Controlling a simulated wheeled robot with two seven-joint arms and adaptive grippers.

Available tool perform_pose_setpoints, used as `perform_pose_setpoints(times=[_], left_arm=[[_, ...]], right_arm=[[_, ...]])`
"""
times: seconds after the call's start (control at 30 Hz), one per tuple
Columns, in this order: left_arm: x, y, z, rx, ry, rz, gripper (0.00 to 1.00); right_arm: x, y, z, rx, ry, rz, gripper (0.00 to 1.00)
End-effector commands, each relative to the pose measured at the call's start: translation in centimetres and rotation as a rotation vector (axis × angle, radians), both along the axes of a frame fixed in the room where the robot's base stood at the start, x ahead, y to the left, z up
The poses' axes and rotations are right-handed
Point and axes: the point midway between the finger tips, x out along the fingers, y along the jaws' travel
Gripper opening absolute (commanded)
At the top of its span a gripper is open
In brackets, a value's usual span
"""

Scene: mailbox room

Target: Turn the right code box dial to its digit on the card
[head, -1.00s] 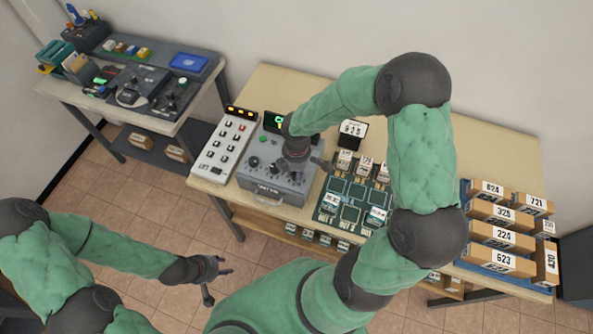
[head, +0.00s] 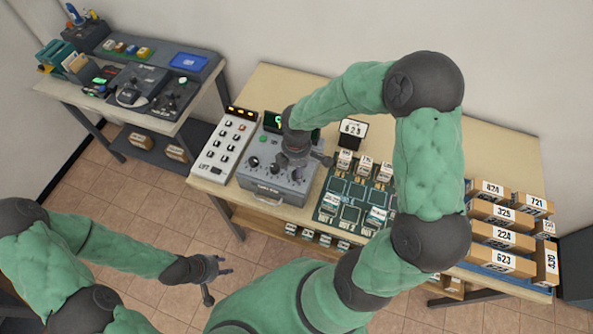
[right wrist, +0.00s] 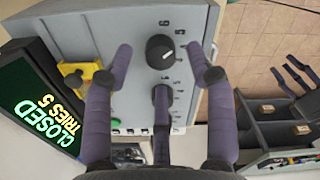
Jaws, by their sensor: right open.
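The grey code box (head: 262,181) stands on the long table, its front dials partly behind my right gripper (head: 297,160). In the right wrist view, a round black dial (right wrist: 160,50) with a pale pointer mark lies between my two outer fingertips. My open right gripper (right wrist: 161,65) shows clear gaps on both sides of it. The third finger overlaps the panel below, with printed digits beside it. The box screen (right wrist: 42,112) reads CLOSED, TRIES 5. The card (head: 353,130) behind the box seems to read 623. My left gripper (head: 211,277) hangs over the floor, fingers spread.
A white LIFT button panel (head: 224,146) stands left of the box. A dark tray (head: 328,212) with small labelled blocks lies to its right. Numbered parcels (head: 490,262) fill the table's right end. A yellow part (right wrist: 82,75) sits near the box screen.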

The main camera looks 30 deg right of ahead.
Motion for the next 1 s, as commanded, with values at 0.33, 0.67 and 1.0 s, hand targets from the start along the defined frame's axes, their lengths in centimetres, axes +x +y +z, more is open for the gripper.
perform_pose_setpoints(times=[0.33,0.67,1.0], left_arm=[[0.0,0.0,0.0,0.000,0.000,0.000,0.40],[0.0,0.0,0.0,0.000,0.000,0.000,0.40],[0.0,0.0,0.0,0.000,0.000,0.000,0.40]], right_arm=[[0.1,0.0,6.8,0.001,-0.004,0.000,0.56],[0.0,0.0,9.4,0.000,0.000,0.001,0.56],[0.0,0.0,9.5,0.000,0.000,0.000,0.56]])
